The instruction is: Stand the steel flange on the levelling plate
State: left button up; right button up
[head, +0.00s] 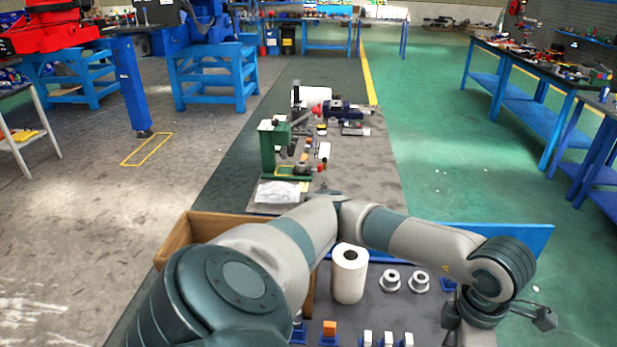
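Two silver, round, flange-like parts stand side by side on the grey work surface (375,309): a left one (390,281) and a right one (419,281). I cannot tell which is the steel flange. No levelling plate can be made out with certainty. My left arm comes in from the lower left, bends at the middle and reaches right. My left gripper (497,318) is at the lower right, to the right of the flange-like parts and apart from them. Its fingers are partly hidden by the wrist, so its opening and any held thing are unclear. My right gripper is not in view.
A white roll (349,274) stands left of the flange-like parts. An orange block (329,327) and several white blocks on blue holders line the near edge. A brown box (200,225) is partly behind my arm. A green press (270,150) stands farther back.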

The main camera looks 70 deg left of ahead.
pick_arm(q)
jog(key=m, duration=0.4)
jog(key=w+r+m, duration=0.1)
jog(key=m, duration=0.1)
jog(key=shift+d+m, duration=0.2)
jog(key=shift+m, duration=0.2)
jog(key=m, duration=0.6)
jog(key=shift+w+d+r+m, duration=0.15)
jog(key=shift+w+r+m, duration=0.15)
jog(key=shift+w+r, duration=0.1)
jog(key=m, duration=0.6)
jog(key=shift+w+d+r+m, duration=0.15)
jog(key=shift+w+r+m, duration=0.25)
jog(key=m, duration=0.4)
jog(key=r+m, duration=0.1)
jog(key=m, duration=0.2)
jog(key=shift+w+d, duration=0.15)
jog(key=shift+w, duration=0.25)
